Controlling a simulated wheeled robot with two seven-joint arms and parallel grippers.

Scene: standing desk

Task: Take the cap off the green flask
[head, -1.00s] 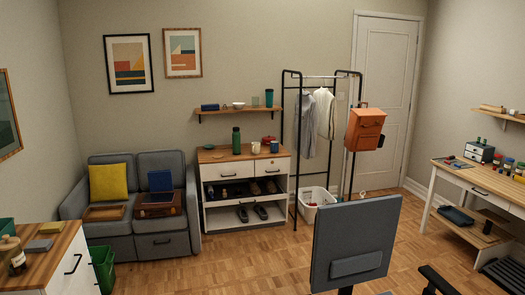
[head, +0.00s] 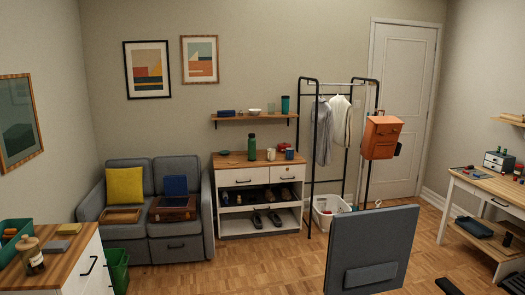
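The green flask (head: 251,147) stands upright on the wooden top of the white cabinet (head: 230,201) against the back wall. Neither of my grippers is in the head view.
A cream mug (head: 271,154) and a blue mug (head: 289,154) stand right of the flask. A grey office chair (head: 372,245) is in the right foreground. A clothes rack (head: 312,150) stands right of the cabinet, a sofa (head: 130,230) left. Wooden floor before the cabinet is clear.

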